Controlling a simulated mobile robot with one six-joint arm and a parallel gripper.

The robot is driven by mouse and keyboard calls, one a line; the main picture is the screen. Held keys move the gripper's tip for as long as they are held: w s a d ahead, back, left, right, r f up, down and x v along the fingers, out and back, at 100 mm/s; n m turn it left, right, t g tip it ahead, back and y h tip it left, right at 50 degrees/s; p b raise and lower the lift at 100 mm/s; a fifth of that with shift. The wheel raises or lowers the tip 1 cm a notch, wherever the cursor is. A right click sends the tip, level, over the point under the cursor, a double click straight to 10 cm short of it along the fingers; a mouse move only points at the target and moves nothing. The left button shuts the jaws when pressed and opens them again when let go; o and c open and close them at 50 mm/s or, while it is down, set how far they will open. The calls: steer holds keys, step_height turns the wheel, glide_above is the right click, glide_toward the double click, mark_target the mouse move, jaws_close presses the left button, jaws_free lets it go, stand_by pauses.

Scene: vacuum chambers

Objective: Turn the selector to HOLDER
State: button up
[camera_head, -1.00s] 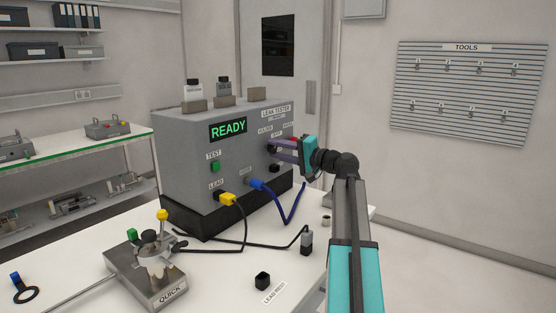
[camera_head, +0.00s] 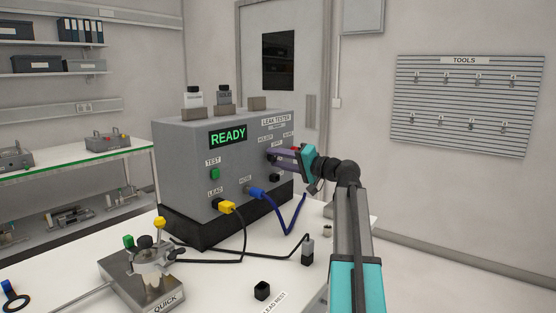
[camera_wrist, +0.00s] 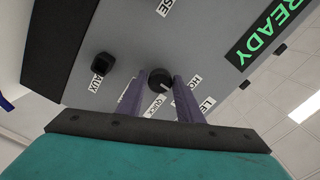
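The leak tester (camera_head: 185,150) is a grey box on the bench, with a green READY display (camera_head: 228,137). In the wrist view the selector knob (camera_wrist: 160,80) is round and black, with a small light mark. My gripper's two purple fingers (camera_wrist: 162,84) stand apart on either side of the knob, with slim gaps showing. The mark's exact setting is unclear.
A black AUX port (camera_wrist: 103,65) is beside the knob. A yellow plug (camera_head: 228,207) and a blue plug (camera_head: 257,194) with cables sit on the tester's front. The QUICK fixture (camera_head: 145,268) stands at the bench front. Free room lies right of the bench.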

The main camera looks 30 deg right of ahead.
steer(key=shift+o, duration=1.4)
steer(key=v, duration=1.4)
